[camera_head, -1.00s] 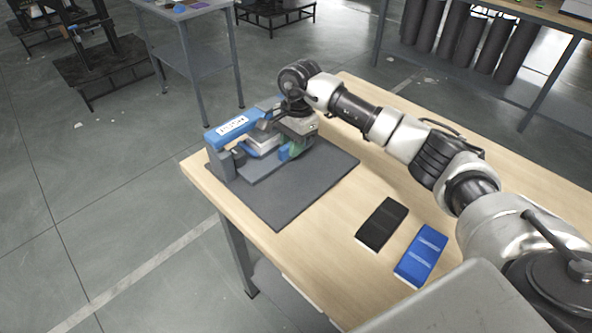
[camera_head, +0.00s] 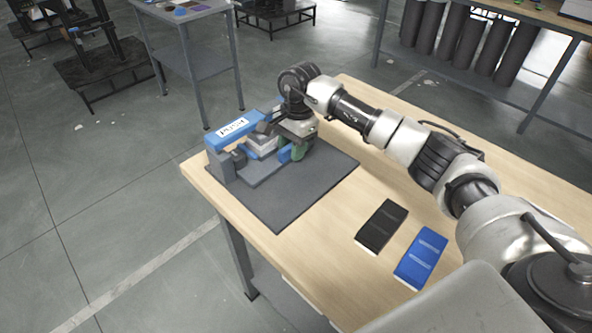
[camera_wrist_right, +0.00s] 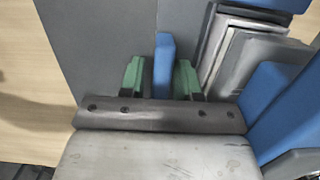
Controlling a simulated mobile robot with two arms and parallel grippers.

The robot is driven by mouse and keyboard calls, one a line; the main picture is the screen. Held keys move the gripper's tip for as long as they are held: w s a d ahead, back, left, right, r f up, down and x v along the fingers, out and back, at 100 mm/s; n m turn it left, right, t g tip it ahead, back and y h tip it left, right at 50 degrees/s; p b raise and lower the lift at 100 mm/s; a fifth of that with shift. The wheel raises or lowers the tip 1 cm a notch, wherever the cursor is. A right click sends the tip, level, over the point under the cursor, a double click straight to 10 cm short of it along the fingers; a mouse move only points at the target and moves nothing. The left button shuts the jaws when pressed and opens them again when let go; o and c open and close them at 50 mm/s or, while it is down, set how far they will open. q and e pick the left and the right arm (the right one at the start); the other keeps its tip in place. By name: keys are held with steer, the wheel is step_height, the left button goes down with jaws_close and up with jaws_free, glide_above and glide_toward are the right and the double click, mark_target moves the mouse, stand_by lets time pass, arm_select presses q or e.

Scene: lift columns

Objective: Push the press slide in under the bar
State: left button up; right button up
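The press stands on a dark grey mat (camera_head: 290,195) at the table's far left corner. Its blue bar (camera_head: 225,136) carries a white label. The press slide, a light grey block (camera_head: 262,144), sits beside the bar; how far it reaches under is hidden. A blue upright handle (camera_head: 284,156) stands near it and shows in the right wrist view (camera_wrist_right: 163,65). My right gripper (camera_head: 297,148) is down at the handle. In the wrist view its green fingers (camera_wrist_right: 160,77) stand on either side of the handle, with a gap on the left. My left gripper is not in view.
A black pad (camera_head: 382,226) and a blue pad (camera_head: 421,258) lie on the wooden table (camera_head: 330,240), nearer me. The mat's front part is bare. My right arm spans the table's right side.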

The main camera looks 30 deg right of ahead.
steer(key=shift+f, duration=0.15)
steer(key=shift+w+r+p, duration=0.1)
steer(key=shift+r+p, duration=0.2)
steer(key=shift+r, duration=0.1)
steer(key=shift+w+r+p, duration=0.1)
steer(key=shift+r+p, duration=1.5)
steer(key=shift+r, duration=1.6)
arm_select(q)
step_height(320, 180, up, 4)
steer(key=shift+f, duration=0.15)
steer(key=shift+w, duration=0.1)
arm_select(e)
steer(key=shift+d, duration=0.1)
